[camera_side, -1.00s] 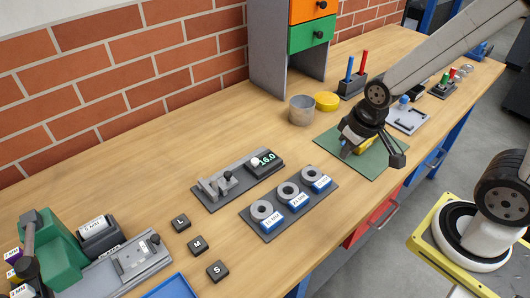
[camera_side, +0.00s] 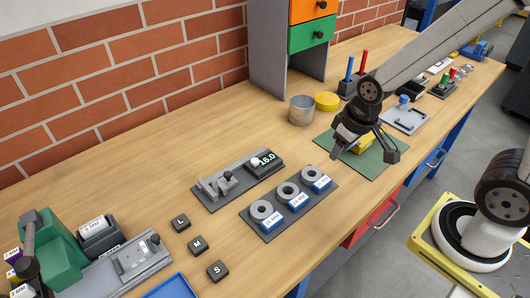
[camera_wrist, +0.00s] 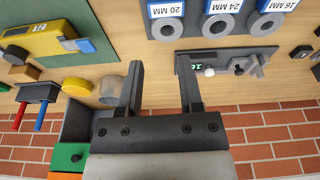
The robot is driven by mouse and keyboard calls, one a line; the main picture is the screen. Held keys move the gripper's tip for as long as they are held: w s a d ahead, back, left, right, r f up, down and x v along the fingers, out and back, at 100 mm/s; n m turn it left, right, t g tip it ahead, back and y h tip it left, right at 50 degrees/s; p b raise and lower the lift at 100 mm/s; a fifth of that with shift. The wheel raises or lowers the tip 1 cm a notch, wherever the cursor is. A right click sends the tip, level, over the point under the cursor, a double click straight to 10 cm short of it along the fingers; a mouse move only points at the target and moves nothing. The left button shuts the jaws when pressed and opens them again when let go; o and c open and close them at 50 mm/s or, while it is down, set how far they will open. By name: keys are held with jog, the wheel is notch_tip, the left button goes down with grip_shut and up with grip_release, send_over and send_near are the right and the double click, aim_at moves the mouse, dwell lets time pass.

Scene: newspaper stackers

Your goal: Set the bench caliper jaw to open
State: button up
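The bench caliper (camera_side: 232,184) is a dark plate with grey jaws at its left, a small white knob and a display reading 16.0. It also shows upside down in the wrist view (camera_wrist: 226,62), partly behind a finger. Whether its jaw counts as open is too small to tell. My gripper (camera_side: 365,153) is over the green mat, right of the caliper and apart from it. In the wrist view my gripper (camera_wrist: 160,68) has its two fingers spread, with nothing between them.
A ring-gauge tray (camera_side: 258,226) lies in front of the caliper. A metal cup (camera_side: 301,110) and yellow lid (camera_side: 327,101) stand behind. A yellow tool (camera_wrist: 45,40) lies on the green mat (camera_side: 385,158). Keys L, M and S (camera_side: 198,246) sit to the left.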

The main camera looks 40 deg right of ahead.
jog(key=w+a+n+g, duration=0.1)
jog(key=w+a+n, duration=0.6)
jog(key=w, duration=0.5)
jog(key=n+g, duration=0.2)
jog(key=n, duration=0.2)
send_over(228, 173)
jog(key=shift+a+f, duration=0.1)
jog(key=shift+f, duration=0.75)
jog(key=shift+f, duration=0.1)
jog(key=shift+f, duration=3.8)
jog(key=shift+c, duration=0.2)
grip_shut()
